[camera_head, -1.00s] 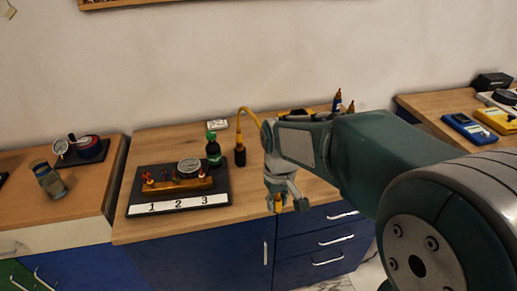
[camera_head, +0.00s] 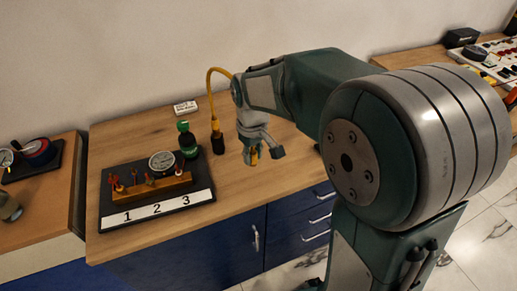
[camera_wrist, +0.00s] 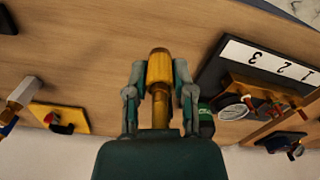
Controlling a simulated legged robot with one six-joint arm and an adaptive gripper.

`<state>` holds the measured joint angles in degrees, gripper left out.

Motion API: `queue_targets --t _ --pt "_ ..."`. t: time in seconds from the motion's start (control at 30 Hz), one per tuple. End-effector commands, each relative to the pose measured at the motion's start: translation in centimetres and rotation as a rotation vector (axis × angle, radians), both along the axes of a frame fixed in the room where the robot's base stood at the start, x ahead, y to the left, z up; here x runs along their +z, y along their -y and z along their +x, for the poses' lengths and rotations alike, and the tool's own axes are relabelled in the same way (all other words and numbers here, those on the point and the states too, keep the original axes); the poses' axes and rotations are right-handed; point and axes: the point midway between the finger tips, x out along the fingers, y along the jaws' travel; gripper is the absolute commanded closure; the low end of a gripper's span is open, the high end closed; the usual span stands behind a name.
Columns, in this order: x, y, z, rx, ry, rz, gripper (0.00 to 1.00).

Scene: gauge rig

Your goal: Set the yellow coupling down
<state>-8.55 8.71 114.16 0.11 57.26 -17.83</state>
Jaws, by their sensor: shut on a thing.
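The yellow coupling (camera_wrist: 160,68) is held between the two fingers of my gripper (camera_wrist: 160,88) in the wrist view, with its wider yellow end pointing away from the palm. In the head view my gripper (camera_head: 262,155) is above the right part of the wooden bench top, and a small yellow part of the coupling (camera_head: 253,158) shows below the fingers. The fingers are shut on it. I cannot tell whether the coupling's lower end touches the wood.
A black board (camera_head: 203,170) labelled 1 2 3 carries a brass manifold (camera_head: 150,190) and a gauge (camera_head: 162,163). A green bottle (camera_head: 187,140) and a black fitting with a yellow hose (camera_head: 217,140) stand left of my gripper. Bare wood (camera_head: 231,191) lies in front.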

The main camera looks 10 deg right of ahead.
Motion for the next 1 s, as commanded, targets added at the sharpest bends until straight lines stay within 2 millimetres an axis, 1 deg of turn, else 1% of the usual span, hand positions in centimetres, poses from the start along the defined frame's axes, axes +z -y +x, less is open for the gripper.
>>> queue_targets --t 0.03,0.2,0.4,0.5,0.67,0.73,0.9,1.0 --pt "-0.6 0.8 0.9 -0.004 -0.002 0.0 1.0" --pt "-2.2 3.1 3.6 -0.004 -0.002 -0.001 1.0" --pt "-5.6 4.8 5.7 -0.002 -0.004 -0.002 1.0" --pt "-6.6 5.4 6.4 -0.001 -0.002 -0.001 1.0" --pt "-7.4 5.8 7.0 0.001 0.0 -0.001 1.0" --pt "-8.1 6.2 7.3 -0.001 0.0 -0.001 1.0" --pt "-10.7 6.2 7.3 0.0 -0.003 -0.001 1.0" --pt "-11.1 6.2 7.3 0.0 0.0 -0.001 1.0"
